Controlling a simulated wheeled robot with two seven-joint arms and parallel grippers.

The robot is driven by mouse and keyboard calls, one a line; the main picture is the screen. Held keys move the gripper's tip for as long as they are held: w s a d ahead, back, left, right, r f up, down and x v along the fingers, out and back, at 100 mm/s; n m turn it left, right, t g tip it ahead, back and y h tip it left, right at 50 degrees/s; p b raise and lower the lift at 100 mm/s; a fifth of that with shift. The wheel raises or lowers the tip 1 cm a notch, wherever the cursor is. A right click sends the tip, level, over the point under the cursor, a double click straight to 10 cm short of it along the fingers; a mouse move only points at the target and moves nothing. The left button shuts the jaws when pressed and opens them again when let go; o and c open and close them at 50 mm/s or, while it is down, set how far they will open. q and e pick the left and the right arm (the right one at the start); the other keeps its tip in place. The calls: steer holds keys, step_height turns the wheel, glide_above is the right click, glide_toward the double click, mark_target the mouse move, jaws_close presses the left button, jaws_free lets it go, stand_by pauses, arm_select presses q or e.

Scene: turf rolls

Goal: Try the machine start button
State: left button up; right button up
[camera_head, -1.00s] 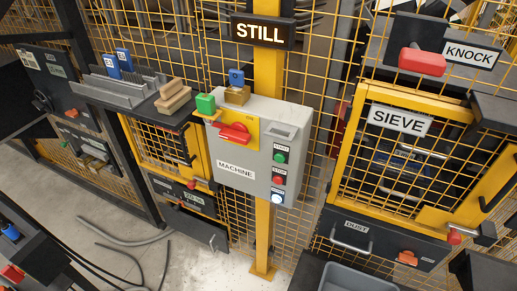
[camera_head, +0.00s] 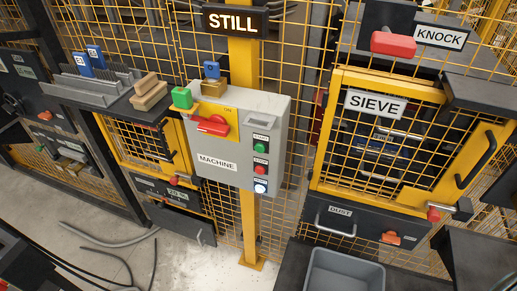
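The grey machine control box (camera_head: 217,176) is mounted on a yellow post in the middle of the head view. On its right side are a green start button (camera_head: 260,148), a red button (camera_head: 260,167) below it and a lit white button (camera_head: 260,186) at the bottom. A red rotary handle (camera_head: 212,125) sits on a yellow plate on the box. A green block (camera_head: 181,98) and a brass padlock with a blue tag (camera_head: 213,86) are at its top. The sign above reads STILL (camera_head: 234,20). Neither of my grippers is in view.
The sieve door (camera_head: 375,106) in yellow mesh is to the right, with the red knock handle (camera_head: 394,44) above. A dust drawer (camera_head: 350,228) and a grey bin (camera_head: 345,272) are below. Hoses lie on the floor.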

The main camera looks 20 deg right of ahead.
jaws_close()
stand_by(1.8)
